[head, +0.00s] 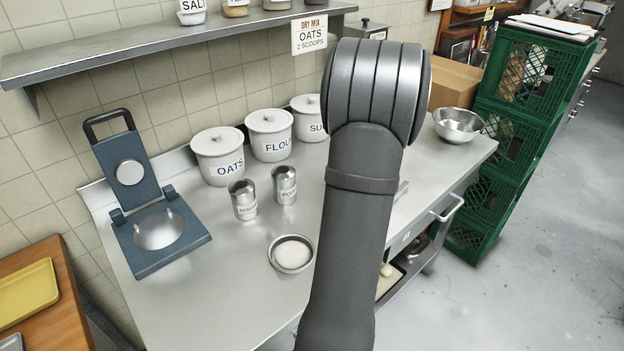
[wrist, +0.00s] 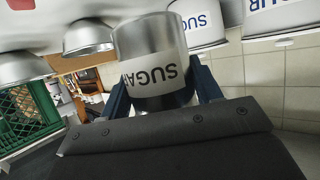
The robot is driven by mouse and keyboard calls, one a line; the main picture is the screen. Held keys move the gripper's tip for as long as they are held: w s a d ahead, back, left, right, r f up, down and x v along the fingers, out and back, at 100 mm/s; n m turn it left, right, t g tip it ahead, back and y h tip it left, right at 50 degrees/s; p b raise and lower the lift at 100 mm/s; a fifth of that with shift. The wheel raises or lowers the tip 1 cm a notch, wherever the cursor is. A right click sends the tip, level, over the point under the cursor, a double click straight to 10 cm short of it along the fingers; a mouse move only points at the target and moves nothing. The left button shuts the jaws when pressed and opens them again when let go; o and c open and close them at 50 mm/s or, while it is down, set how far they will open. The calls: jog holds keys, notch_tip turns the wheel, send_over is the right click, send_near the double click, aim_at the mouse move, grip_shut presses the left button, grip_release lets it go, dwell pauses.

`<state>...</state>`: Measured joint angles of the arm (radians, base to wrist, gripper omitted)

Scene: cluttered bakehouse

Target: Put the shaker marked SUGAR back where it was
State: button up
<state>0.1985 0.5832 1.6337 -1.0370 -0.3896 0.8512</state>
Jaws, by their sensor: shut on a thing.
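The steel shaker marked SUGAR (wrist: 155,72) is between the two blue fingers of my gripper (wrist: 163,88) in the wrist view. The gripper is shut on it. The wrist picture is upside down, and the shaker's label is turned the same way as the canister labels, so it is roughly upright. In the head view my arm hides the gripper and this shaker. Two other steel shakers, a left one (head: 243,199) and a right one (head: 285,185), stand on the steel counter (head: 215,275); their labels are too small to read surely.
White canisters marked OATS (head: 219,157), FLOUR (head: 270,136) and SU… (head: 309,118) stand along the wall. A blue press (head: 160,230) is open at left. A small bowl of white stuff (head: 291,254) sits in front; a steel bowl (head: 458,125) is at right, beside green crates (head: 510,130).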

jog(key=shift+w+a+r+n+y, duration=0.15)
jog(key=shift+r+n+y, duration=0.45)
jog(key=shift+r, duration=0.3)
jog(key=s+r+n+y, duration=0.1)
jog(key=a+n+g+y, duration=0.1)
jog(key=y, duration=0.1)
jog(key=s+r+n+g+y, duration=0.1)
jog(key=n, duration=0.1)
jog(key=shift+s+a+r+y, duration=0.3)
jog(key=shift+a, duration=0.05)
jog(key=s+f+n+g+y, duration=0.1)
jog(key=s+n+g+y, duration=0.2)
jog(key=s+n, duration=0.15)
jog(key=shift+m, duration=0.25)
jog(key=w+a+f, duration=0.1)
jog(key=a+f, duration=0.1)
jog(key=a, duration=0.1)
jog(key=w+a+f, duration=0.1)
jog(key=a+f, duration=0.2)
jog(key=w+a+f, duration=0.2)
jog(key=a, duration=0.2)
jog(key=shift+f, duration=2.2)
jog(key=shift+f, duration=0.15)
jog(key=o, duration=1.1)
